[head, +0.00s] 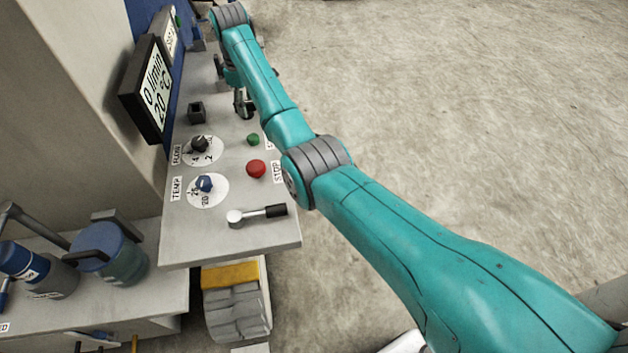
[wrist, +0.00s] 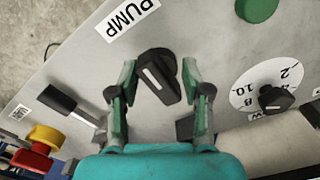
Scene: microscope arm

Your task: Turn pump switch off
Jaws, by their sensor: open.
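The pump switch (wrist: 158,78) is a black rotary handle with a white mark, on a light grey panel in the wrist view. Its handle is slightly tilted in the picture. The PUMP label (wrist: 127,20) is just beyond it. My gripper (wrist: 159,68) is open, with one teal and grey finger on each side of the handle. Gaps show between the fingers and the handle, and I cannot tell whether the fingertips reach down to panel level. In the head view my arm reaches to the far end of the console, and the switch cannot be made out there.
In the wrist view a black-handled lever (wrist: 69,100) is left of my gripper and a numbered dial (wrist: 270,98) is right. A green button (wrist: 257,8) is beyond. In the head view a display (head: 150,88) reads 0 l/min and 20 °C; a red button (head: 256,169) is nearer.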

